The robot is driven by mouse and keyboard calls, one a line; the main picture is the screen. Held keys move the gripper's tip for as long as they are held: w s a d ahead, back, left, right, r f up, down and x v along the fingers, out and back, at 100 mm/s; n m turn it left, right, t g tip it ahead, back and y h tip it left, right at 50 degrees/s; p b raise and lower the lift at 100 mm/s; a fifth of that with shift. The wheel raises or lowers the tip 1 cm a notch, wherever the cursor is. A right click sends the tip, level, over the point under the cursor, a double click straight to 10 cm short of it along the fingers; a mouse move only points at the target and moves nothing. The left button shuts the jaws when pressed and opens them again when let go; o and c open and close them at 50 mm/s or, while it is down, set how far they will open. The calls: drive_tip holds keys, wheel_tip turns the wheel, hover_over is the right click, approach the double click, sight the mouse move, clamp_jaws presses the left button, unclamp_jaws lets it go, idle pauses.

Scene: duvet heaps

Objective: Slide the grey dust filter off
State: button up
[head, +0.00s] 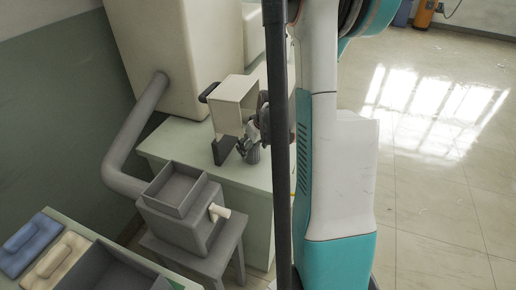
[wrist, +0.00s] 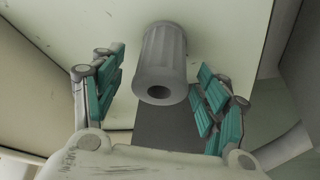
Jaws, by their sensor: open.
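The grey dust filter (wrist: 164,62) is a ribbed cylinder with a round hole in its near end. In the wrist view it sits upper middle, against a pale surface. My gripper (wrist: 160,72) is open, with one teal-padded finger on each side of the filter and gaps on both sides.
A green-topped cabinet (head: 170,142) stands under the housing. A large cream unit (head: 172,45) with a thick grey pipe (head: 130,150) is behind it. A grey open bin (head: 178,190) with a cream peg stands in front. Floor at right is clear.

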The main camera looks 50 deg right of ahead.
drive_tip(key=shift+x, duration=0.85)
drive_tip(key=c, duration=1.1)
drive_tip(key=shift+c, duration=0.2)
drive_tip(key=shift+r, duration=0.2)
drive_tip(key=shift+r+p, duration=2.2)
drive_tip(key=shift+r, duration=1.15)
